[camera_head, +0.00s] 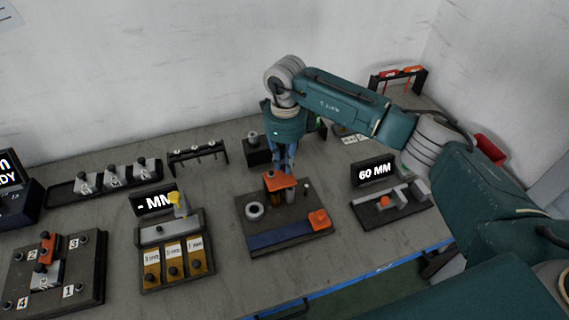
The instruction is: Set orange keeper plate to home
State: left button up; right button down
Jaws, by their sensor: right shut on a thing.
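An orange keeper plate (279,182) is at the middle of the picture, over the dark fixture board (262,220). My right gripper (283,168) reaches down from above and is shut on it. My left gripper is out of view.
Left of the board stands a bin unit (173,247) with labelled compartments, and a numbered plate (58,272) lies farther left. A 60 MM display (374,172) and a gauge block base (392,207) are at right. Racks (198,152) stand behind. Bare table lies between the stations.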

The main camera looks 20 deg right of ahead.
jog(key=shift+s+f, duration=0.15)
jog(key=shift+f, duration=0.05)
jog(key=c, duration=1.9)
grip_release()
jog(key=shift+s+r, duration=0.2)
jog(key=shift+c, duration=0.2)
jog(key=shift+w, duration=0.25)
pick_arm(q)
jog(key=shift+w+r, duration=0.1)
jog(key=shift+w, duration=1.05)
pick_arm(e)
notch_tip(320, 180, up, 12)
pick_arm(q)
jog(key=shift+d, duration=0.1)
pick_arm(e)
jog(key=shift+f, duration=0.1)
